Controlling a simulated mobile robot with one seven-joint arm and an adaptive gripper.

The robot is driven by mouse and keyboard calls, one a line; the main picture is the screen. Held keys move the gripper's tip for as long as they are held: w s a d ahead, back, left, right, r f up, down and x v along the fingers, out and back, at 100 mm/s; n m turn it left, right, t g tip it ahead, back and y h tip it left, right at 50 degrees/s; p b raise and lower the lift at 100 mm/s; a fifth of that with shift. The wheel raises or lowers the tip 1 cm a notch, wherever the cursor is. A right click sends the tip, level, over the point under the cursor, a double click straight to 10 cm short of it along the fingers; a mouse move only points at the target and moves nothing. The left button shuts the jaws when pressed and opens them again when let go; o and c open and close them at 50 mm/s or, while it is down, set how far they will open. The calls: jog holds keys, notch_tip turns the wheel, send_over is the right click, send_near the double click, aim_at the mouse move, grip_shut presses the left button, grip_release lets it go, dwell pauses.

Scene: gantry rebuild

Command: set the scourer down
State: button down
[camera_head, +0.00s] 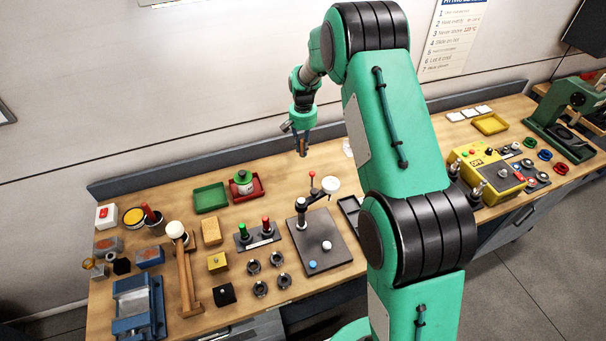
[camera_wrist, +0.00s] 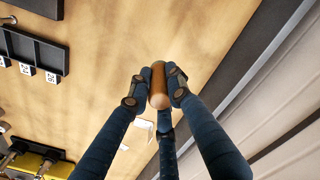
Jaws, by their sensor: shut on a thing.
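My gripper (camera_head: 301,142) is above the back of the wooden bench (camera_head: 330,158), near the grey back ledge. Its fingers are shut on the scourer (camera_wrist: 159,88), an orange-brown piece with a rounded end, which shows between the fingertips in the wrist view. In the head view only a small orange bit of the scourer (camera_head: 304,148) shows below the fingers. The wrist view shows bare bench wood (camera_wrist: 110,50) around and behind it. The scourer seems apart from the bench, but the exact gap cannot be told.
A red tray (camera_head: 257,194) holding a green-and-white container (camera_head: 243,180) and an empty green tray (camera_head: 211,197) lie left of my gripper. A dark plate with a lever stand (camera_head: 330,245) is in front. A black slotted tray (camera_wrist: 45,55) shows in the wrist view. Bare wood lies near the gripper.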

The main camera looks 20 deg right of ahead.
dwell(0.3)
jog(key=shift+f, duration=3.15)
jog(key=shift+f, duration=1.85)
jog(key=shift+f, duration=0.1)
jog(key=c, duration=1.6)
grip_release()
notch_tip(320, 180, up, 12)
jog(key=shift+r, duration=0.1)
